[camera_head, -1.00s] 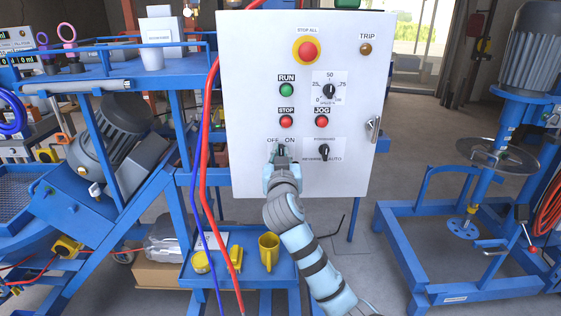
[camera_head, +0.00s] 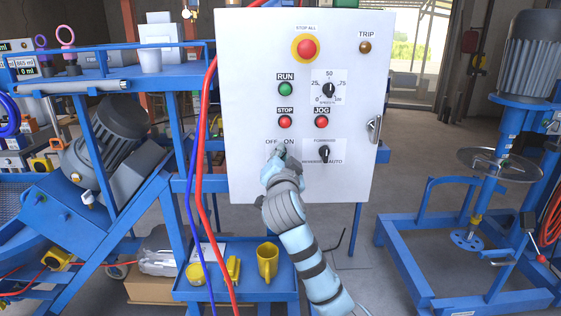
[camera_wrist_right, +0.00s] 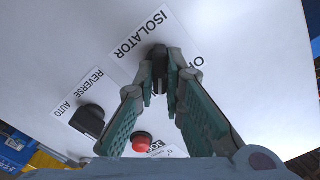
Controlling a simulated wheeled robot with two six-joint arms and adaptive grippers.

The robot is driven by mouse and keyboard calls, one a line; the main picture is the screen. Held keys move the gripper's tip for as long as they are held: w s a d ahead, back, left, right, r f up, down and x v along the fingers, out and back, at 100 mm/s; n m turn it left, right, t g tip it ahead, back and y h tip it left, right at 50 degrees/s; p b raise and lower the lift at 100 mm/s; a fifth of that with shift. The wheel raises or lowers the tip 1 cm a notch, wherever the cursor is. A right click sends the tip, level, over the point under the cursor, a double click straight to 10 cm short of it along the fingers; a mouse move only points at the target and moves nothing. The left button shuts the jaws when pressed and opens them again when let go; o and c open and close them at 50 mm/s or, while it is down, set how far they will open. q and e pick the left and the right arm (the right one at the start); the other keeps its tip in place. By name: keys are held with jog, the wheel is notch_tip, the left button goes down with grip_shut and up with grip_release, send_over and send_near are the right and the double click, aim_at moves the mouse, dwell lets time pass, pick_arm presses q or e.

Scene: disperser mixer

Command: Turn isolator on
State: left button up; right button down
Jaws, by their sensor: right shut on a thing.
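The isolator switch is a black knob (camera_wrist_right: 158,66) on a white control panel (camera_head: 240,60), below an OFF and ON label (camera_head: 279,142). My right gripper (camera_head: 279,156) is at the switch and hides most of it in the head view. In the right wrist view, the green fingers of my right gripper (camera_wrist_right: 160,92) are on either side of the black knob and shut on it. The ISOLATOR label (camera_wrist_right: 143,35) shows beside the knob, and the other label is partly hidden by a finger. My left gripper is not in view.
A black selector knob (camera_head: 324,153) is right of the switch. A red jog button (camera_head: 321,121), red stop button (camera_head: 285,121) and green run button (camera_head: 285,89) are above. Red and blue cables (camera_head: 202,150) hang along the panel's left edge. A mixer stand (camera_head: 480,200) is at right.

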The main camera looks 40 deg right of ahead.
dwell(0.5)
jog(key=c, duration=1.7)
grip_release()
jog(key=v, duration=1.2)
jog(key=shift+a, duration=0.1)
jog(key=shift+w, duration=0.1)
